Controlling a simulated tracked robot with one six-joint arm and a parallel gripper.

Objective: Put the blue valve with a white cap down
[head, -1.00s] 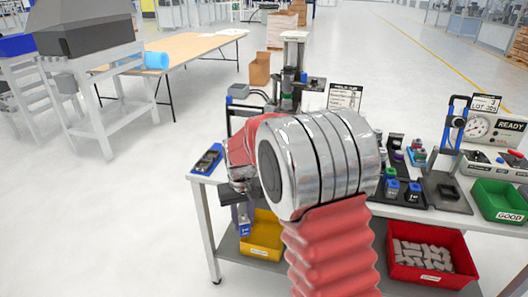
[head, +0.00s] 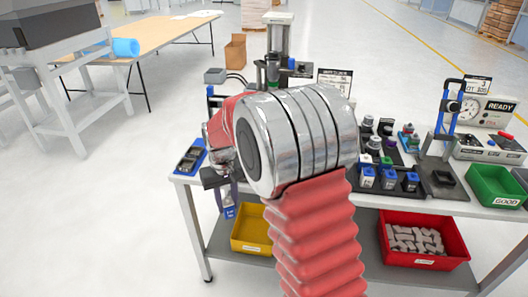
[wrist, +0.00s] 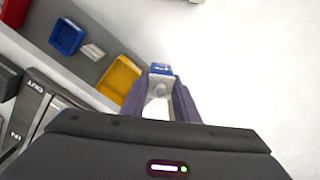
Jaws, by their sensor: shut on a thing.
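My gripper (head: 226,194) is at the left front corner of the workbench (head: 195,205), pointing down beside its edge. Its fingers are shut on a valve with a blue end (head: 229,212). In the wrist view the valve (wrist: 161,69) sits between the fingertips of my gripper (wrist: 161,92), blue end outward, with a pale grey-white part between the fingers. I cannot make out its white cap for certain. Several other blue valves with pale tops (head: 389,178) stand in a black rack on the bench. My arm hides part of the bench middle.
A blue tray (head: 184,168) lies at the bench's left end. A yellow bin (head: 236,244) and a red bin (head: 425,262) stand on the lower shelf. A green bin (head: 497,201) and a gauge tester (head: 499,151) are at the right.

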